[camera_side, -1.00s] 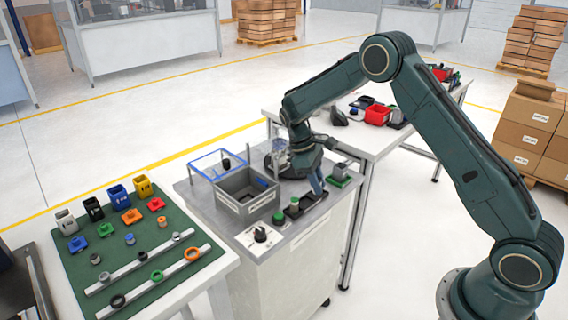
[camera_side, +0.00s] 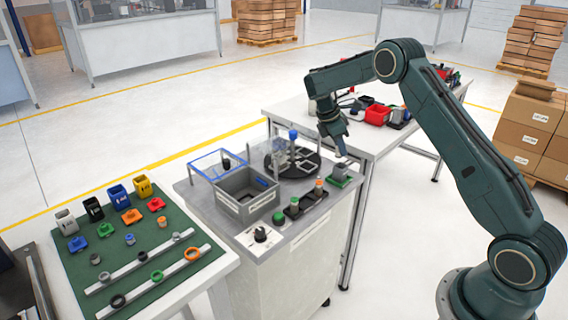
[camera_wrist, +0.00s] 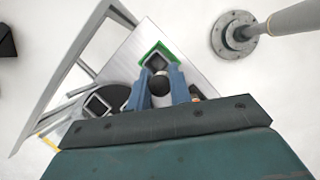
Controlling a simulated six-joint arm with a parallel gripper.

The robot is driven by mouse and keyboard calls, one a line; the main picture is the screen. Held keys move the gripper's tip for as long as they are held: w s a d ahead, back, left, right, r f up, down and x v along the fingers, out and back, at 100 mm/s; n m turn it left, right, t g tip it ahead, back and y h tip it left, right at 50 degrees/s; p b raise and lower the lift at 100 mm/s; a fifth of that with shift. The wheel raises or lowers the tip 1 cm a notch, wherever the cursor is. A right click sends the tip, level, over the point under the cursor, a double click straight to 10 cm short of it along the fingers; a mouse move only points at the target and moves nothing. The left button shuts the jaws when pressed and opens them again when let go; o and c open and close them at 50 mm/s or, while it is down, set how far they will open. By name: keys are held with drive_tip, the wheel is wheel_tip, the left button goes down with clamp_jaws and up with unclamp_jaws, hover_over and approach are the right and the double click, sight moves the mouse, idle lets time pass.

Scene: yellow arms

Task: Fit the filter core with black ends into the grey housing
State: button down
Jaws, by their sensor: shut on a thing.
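The grey housing (camera_side: 340,169) stands on a green base (camera_side: 336,182) at the right corner of the cart. My gripper (camera_side: 342,152) is above the housing in the side view. In the wrist view the blue fingers of my gripper (camera_wrist: 160,75) are shut on the filter core (camera_wrist: 159,86), whose dark round end faces the camera. The core's far end is hidden, and I cannot tell the exact gap to the housing.
A black rack (camera_side: 305,205) with small coloured-topped parts stands just left of the housing. A dark turntable (camera_side: 300,170) with upright parts is behind it. A grey bin (camera_side: 245,205) stands further left. The table with red bins (camera_side: 377,115) is behind.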

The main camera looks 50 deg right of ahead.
sight(345, 166)
drive_tip(key=shift+d+r+n, duration=0.2)
drive_tip(key=shift+d, duration=0.3)
drive_tip(key=shift+d+r+n, duration=0.15)
drive_tip(key=shift+d+n, duration=0.05)
drive_tip(key=shift+d, duration=0.3)
drive_tip(key=shift+f, duration=0.35)
drive_tip(key=shift+f, duration=1.55)
drive_tip(key=shift+f, duration=1.1)
idle(2.3)
drive_tip(key=shift+r, duration=0.15)
idle(0.7)
drive_tip(key=c, duration=1.2)
unclamp_jaws()
drive_tip(key=shift+r, duration=0.1)
